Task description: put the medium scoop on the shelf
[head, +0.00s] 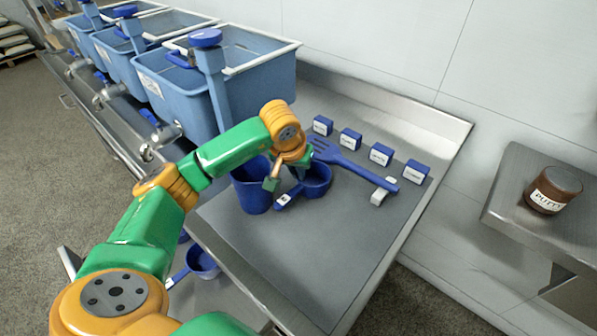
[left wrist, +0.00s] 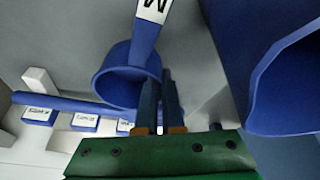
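The medium scoop (head: 318,182) is blue with an M label on its handle. It is over the grey mat beside the blue jug (head: 252,190), and its bowl (left wrist: 120,88) and handle show in the left wrist view. My left gripper (head: 293,173) is at the scoop's rim. In the left wrist view its two dark fingers (left wrist: 160,95) are close together, one on each side of the bowl's edge. I cannot tell whether they press on the wall. A metal shelf (head: 520,185) is at the right. My right gripper is out of view.
A putty jar (head: 553,190) stands on the right shelf. Another blue scoop (head: 203,262) is below the table edge. Blue tanks (head: 265,78) stand at the back left.

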